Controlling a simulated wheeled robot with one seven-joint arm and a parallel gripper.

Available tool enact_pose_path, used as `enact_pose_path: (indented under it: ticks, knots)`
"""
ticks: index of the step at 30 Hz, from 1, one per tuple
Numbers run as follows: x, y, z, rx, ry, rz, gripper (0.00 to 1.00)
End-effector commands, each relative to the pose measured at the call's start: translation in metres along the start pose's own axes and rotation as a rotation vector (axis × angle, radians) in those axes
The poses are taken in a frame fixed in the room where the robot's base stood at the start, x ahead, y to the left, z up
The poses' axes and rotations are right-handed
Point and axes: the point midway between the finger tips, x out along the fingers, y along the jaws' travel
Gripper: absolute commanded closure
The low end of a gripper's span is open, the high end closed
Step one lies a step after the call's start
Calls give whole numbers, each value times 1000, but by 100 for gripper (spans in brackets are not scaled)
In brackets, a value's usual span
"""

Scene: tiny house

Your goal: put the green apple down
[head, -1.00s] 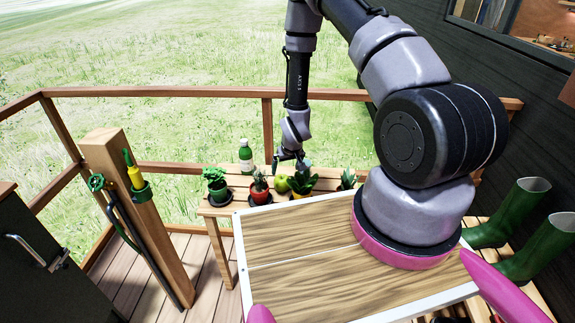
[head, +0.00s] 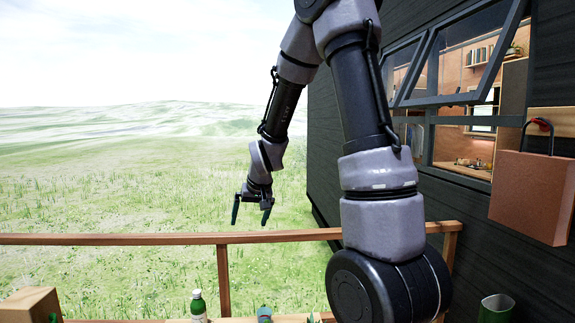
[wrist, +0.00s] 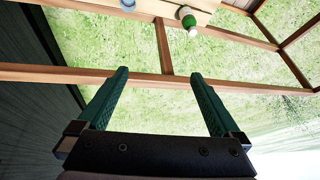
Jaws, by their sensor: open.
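My gripper (head: 250,218) is open, with its two fingers pointing down, raised above the railing in the head view. Nothing is between the fingers in the wrist view (wrist: 160,76). The green apple is not visible in either current view. A second ago it sat on the slatted wooden bench among the potted plants. Most of the bench is now below the head view; a piece of the bench (wrist: 200,6) shows at the top of the wrist view.
A green bottle with a white cap (head: 198,306) and a blue-grey item (head: 264,313) stand at the bottom edge. The wooden railing (head: 130,239) crosses behind them. The dark house wall (head: 330,120) and open window (head: 465,60) are to the right. Open air surrounds my gripper.

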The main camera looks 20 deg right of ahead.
Motion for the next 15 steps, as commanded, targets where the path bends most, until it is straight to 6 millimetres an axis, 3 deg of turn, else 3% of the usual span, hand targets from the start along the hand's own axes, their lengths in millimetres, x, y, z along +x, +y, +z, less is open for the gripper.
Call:
enact_pose_path:
  ticks: [1,6,12,15]
  knots:
    - [-30,0,-3,16,19,-8,0]
    - [-117,2,8,75,44,-32,0]
    - [-206,7,43,144,72,-65,0]
    - [-241,10,66,174,84,-84,0]
